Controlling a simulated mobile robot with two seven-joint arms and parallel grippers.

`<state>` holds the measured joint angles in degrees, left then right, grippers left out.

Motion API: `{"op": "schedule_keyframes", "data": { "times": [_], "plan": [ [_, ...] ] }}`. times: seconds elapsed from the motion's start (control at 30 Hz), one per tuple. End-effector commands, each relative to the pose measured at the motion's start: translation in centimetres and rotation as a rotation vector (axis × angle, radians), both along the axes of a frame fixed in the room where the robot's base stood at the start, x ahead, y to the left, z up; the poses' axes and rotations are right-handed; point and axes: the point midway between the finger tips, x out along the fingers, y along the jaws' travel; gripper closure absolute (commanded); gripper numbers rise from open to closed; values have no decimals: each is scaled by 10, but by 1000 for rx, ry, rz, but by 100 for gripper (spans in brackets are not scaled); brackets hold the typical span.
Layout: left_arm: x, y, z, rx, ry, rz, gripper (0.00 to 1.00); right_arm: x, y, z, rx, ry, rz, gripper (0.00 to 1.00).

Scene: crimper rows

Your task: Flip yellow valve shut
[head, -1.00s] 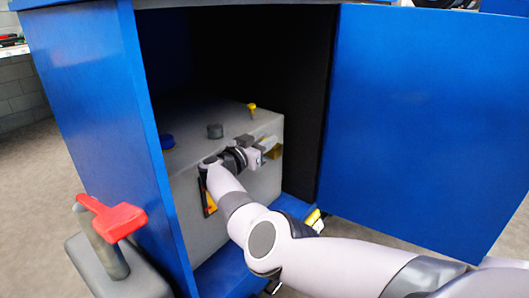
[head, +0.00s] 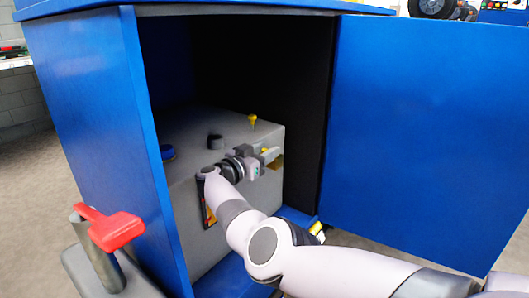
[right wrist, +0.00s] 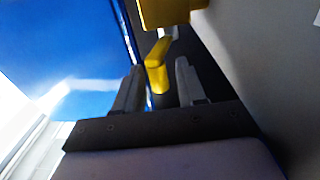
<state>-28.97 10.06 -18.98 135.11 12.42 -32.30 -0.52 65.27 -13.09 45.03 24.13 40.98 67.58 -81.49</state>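A yellow valve handle (right wrist: 157,66) shows in the right wrist view, between the two fingers of my right gripper (right wrist: 160,72). Gaps show on both sides of it, and the fingers are open. In the head view my right gripper (head: 266,160) is at the right end of the front of a grey box inside the blue cabinet. Only a small bit of yellow shows around the fingers there, so the handle is mostly hidden. My left gripper is not in view.
A blue door (head: 430,130) stands open at right. A red handle (head: 115,230) stands outside at left. A yellow block (right wrist: 172,12) is beyond the fingers.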

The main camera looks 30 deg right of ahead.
Motion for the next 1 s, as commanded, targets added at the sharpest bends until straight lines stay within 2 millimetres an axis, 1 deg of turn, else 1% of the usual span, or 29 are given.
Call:
{"op": "schedule_keyframes", "data": {
  "times": [0.07,0.17,0.23,0.4,0.5,0.67,0.9,0.97,1.0],
  "plan": [
    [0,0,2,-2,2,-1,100,-1,2,1,0,0,1,60],
    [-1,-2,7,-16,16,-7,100,-3,10,2,1,1,2,60],
    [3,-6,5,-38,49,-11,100,-6,19,3,2,2,2,60],
    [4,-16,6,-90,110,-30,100,-15,46,3,0,2,3,60],
    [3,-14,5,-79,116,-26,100,-19,59,2,0,0,2,60],
    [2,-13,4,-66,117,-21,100,-22,68,0,0,0,1,60],
    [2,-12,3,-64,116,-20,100,-23,68,0,0,0,0,60],
    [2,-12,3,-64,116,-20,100,-23,67,0,-1,1,-1,80],
    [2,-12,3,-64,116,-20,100,-23,65,-1,-6,1,-3,93]
  ]
}}
